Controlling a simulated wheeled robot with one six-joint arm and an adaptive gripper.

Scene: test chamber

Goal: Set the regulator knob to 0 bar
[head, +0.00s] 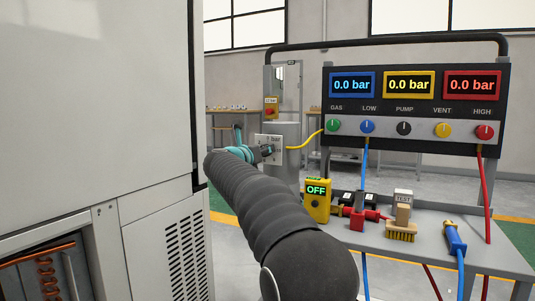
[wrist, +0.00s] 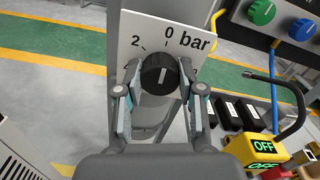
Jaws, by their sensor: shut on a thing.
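The black regulator knob (wrist: 160,73) sits on a white scale plate (wrist: 150,25) in the wrist view. The plate reads "0", "2" and "bar"; another mark at the left is mostly hidden by a finger. The knob's white line stands nearly upright in the picture, roughly toward the 0 mark. My gripper (wrist: 160,82) is shut on the knob, one finger on each side. In the head view my gripper (head: 255,152) reaches the white plate (head: 269,139) beside a grey cylinder; the knob is small and partly hidden there.
A gauge panel (head: 417,135) with three displays, each at 0.0 bar, and several coloured knobs stands at the right. A yellow meter showing OFF (head: 317,204) and a brush (head: 401,232) are on the bench (head: 480,261). A large white cabinet (head: 90,90) fills the left.

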